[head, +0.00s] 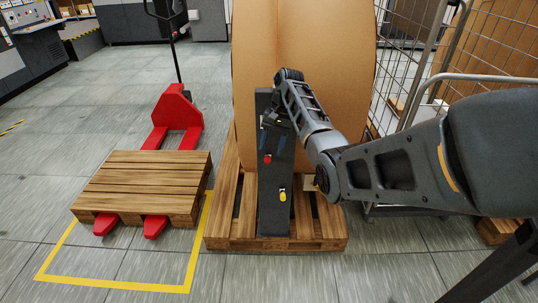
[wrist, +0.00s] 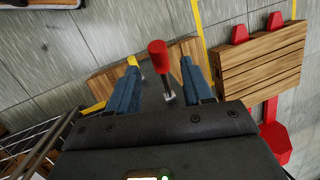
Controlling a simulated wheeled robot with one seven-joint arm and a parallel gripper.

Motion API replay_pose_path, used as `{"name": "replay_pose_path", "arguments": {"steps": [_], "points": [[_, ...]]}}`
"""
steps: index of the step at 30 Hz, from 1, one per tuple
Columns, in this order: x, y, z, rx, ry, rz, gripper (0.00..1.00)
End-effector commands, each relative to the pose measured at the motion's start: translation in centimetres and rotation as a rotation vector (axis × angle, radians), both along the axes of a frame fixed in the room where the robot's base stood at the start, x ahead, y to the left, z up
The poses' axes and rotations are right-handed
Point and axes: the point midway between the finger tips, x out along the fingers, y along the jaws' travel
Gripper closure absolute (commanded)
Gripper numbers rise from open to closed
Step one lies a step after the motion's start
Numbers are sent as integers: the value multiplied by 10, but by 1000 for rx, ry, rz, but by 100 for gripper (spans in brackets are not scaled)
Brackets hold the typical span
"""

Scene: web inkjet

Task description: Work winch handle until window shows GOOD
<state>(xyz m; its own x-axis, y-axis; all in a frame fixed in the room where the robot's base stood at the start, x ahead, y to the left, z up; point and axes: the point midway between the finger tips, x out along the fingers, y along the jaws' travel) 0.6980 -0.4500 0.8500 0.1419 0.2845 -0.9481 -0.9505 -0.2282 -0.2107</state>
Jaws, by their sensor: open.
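A dark grey post (head: 272,213) stands upright on a wooden pallet in front of a large brown roll. A handle with a red grip (head: 267,159) shows on the post, and a yellow knob (head: 283,196) sits lower. My gripper (head: 272,143) is at the upper part of the post, just above the red grip. In the wrist view, my two blue fingers (wrist: 162,70) are open, with the red grip (wrist: 157,55) between their tips and a short metal piece below it. I cannot see contact. I cannot make out a window or the word GOOD.
The pallet (head: 222,243) holds the brown roll (head: 340,50). A wire cage cart (head: 430,95) stands close on the right. A red pallet jack (head: 177,110) with an empty wooden pallet (head: 140,182) stands left, by a yellow floor outline (head: 120,286). The floor in front is clear.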

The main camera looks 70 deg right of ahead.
Motion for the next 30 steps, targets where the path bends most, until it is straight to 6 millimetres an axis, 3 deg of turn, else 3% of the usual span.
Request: {"name": "replay_pose_path", "arguments": {"steps": [13, 19, 26, 30], "points": [[0, 0, 6, -6, -3, 1, 50], [8, 13, 1, -117, -47, -11, 50], [-3, 15, -2, -228, -59, -46, 50], [-2, 15, -13, -234, -56, -48, 50]]}}
